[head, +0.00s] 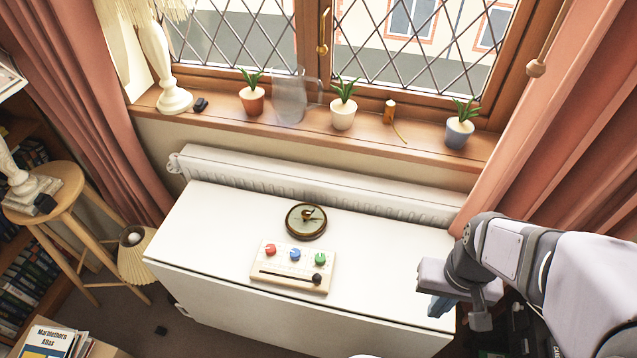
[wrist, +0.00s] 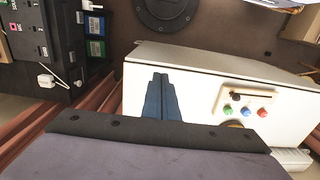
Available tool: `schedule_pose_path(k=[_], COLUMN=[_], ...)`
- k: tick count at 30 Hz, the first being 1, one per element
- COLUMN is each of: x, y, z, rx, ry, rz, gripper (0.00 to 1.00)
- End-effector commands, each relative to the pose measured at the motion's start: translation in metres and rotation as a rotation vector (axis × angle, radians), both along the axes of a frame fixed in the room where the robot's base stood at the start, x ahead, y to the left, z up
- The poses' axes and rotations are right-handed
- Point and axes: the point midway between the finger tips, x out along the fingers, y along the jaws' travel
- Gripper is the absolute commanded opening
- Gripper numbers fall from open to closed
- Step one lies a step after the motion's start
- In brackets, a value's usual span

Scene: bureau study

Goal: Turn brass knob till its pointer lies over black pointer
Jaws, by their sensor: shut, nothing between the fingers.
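A round dial (head: 293,226) with a dark rim and a greenish face lies on the white table, close to the radiator. The brass knob (head: 308,214) stands on its face. Its pointer and the black pointer are too small to tell apart. In the wrist view only a sliver of the dial (wrist: 234,125) shows behind my gripper's body. My gripper (head: 438,306) has blue fingers and is over the table's right end, well right of the dial and touching nothing there. In the wrist view my gripper (wrist: 160,76) is shut and empty.
A pale board (head: 262,272) with red, blue and green knobs and a black-knobbed slider lies in front of the dial. The white table (head: 200,235) is otherwise clear. A radiator (head: 300,180) runs behind it. Potted plants and a glass jug (head: 289,98) stand on the windowsill.

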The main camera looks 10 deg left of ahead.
Motion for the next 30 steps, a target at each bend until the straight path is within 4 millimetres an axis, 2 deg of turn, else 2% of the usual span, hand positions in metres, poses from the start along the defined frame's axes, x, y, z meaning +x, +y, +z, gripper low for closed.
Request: schedule_pose_path(k=[26, 27, 30], x=[0.0000, 0.0000, 0.0004], y=[0.0000, 0.0000, 0.0014], z=[0.0000, 0.0000, -0.0018], rx=[0.000, 0.000, 0.005], ry=[0.000, 0.000, 0.003], rz=[0.000, 0.000, -0.008], gripper=[0.00, 0.02, 0.26])
